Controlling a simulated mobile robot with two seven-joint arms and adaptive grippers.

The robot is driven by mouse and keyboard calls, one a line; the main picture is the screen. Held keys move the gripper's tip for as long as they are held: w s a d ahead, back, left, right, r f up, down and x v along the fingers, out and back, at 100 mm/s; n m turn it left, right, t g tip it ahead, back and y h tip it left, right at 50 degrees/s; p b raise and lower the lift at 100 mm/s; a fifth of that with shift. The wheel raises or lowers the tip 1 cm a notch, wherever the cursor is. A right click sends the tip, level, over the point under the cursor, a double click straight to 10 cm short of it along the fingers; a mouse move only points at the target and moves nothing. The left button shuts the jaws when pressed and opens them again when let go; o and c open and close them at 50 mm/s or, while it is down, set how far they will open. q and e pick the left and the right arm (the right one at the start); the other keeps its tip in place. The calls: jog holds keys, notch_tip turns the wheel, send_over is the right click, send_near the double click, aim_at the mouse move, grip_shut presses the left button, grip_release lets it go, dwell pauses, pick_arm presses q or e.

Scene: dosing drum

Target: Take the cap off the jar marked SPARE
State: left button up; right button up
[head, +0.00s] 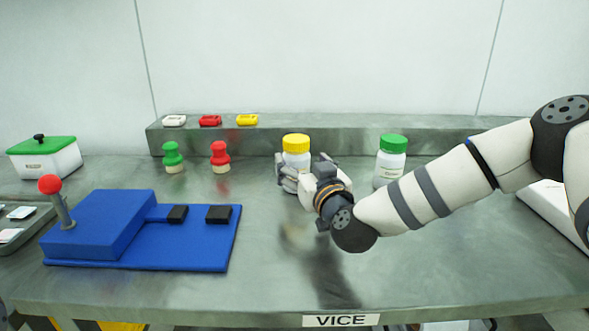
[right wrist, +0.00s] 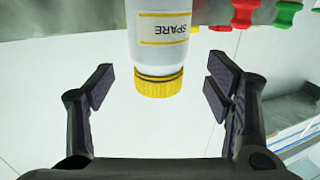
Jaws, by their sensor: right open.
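The jar marked SPARE (right wrist: 160,40) is white with a yellow cap (right wrist: 158,83). It appears upside down in the right wrist view, with its label readable. In the head view the jar (head: 296,158) stands upright on the table, its yellow cap (head: 296,143) on top and its lower part hidden by my right gripper (head: 303,173). In the right wrist view my right gripper (right wrist: 160,88) is open, with a finger on each side of the cap and clear gaps to both. My left gripper is not in view.
A white jar with a green cap (head: 391,160) stands to the right, behind my right arm. Green (head: 173,157) and red (head: 220,157) knobbed pieces stand to the left. A blue vice base (head: 140,232) with black jaws lies front left. A raised ledge (head: 340,136) runs behind.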

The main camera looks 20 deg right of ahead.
aim_at(298, 140)
jog(key=w, duration=0.4)
jog(key=shift+w+b, duration=0.4)
jog(key=shift+w+r, duration=0.15)
jog(key=shift+w, duration=0.25)
jog(key=c, duration=1.3)
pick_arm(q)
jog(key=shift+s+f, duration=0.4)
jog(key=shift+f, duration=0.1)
pick_arm(e)
jog(key=shift+r, duration=0.1)
jog(key=shift+r, duration=0.1)
jog(key=r, duration=0.2)
jog(key=s+r+p, duration=0.1)
jog(key=r, duration=0.2)
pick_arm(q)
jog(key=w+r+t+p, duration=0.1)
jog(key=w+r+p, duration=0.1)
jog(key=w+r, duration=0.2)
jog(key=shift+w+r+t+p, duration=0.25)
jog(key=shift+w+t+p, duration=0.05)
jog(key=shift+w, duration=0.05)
pick_arm(e)
jog(key=s+r, duration=0.7)
jog(key=s, duration=0.6)
jog(key=shift+r, duration=0.35)
